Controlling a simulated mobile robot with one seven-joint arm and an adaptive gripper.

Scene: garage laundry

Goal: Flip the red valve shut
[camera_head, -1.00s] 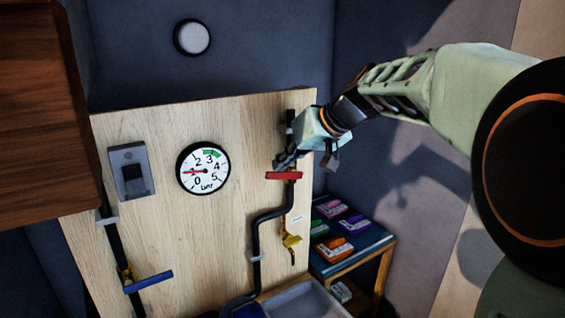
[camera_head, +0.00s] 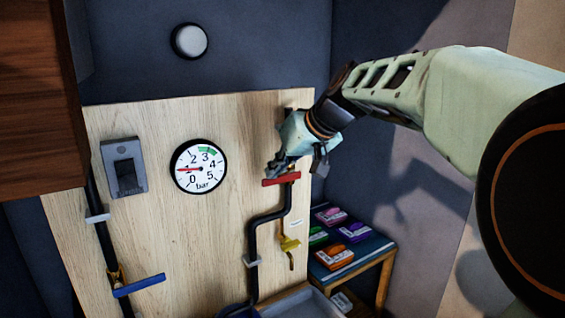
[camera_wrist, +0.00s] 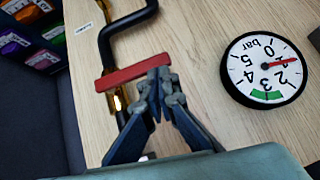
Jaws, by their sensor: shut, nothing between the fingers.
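The red valve (camera_head: 281,179) is a flat bar handle on the black pipe at the right of the wooden board. It lies roughly crosswise to the upright pipe, its left end slightly lower in the head view. The handle also shows in the wrist view (camera_wrist: 130,70), with brass behind it. My gripper (camera_head: 274,168) is shut and empty, its fingertips just above the handle's left end. In the wrist view my fingertips (camera_wrist: 160,86) are against or very close to that same end; contact cannot be told for sure. They partly hide that end.
A round pressure gauge (camera_head: 198,166) and a grey switch box (camera_head: 124,166) are left of the valve. A yellow tap (camera_head: 289,243) is below it. A blue handle (camera_head: 139,285) sits on the left pipe. A small shelf (camera_head: 365,249) with colored packets stands lower right.

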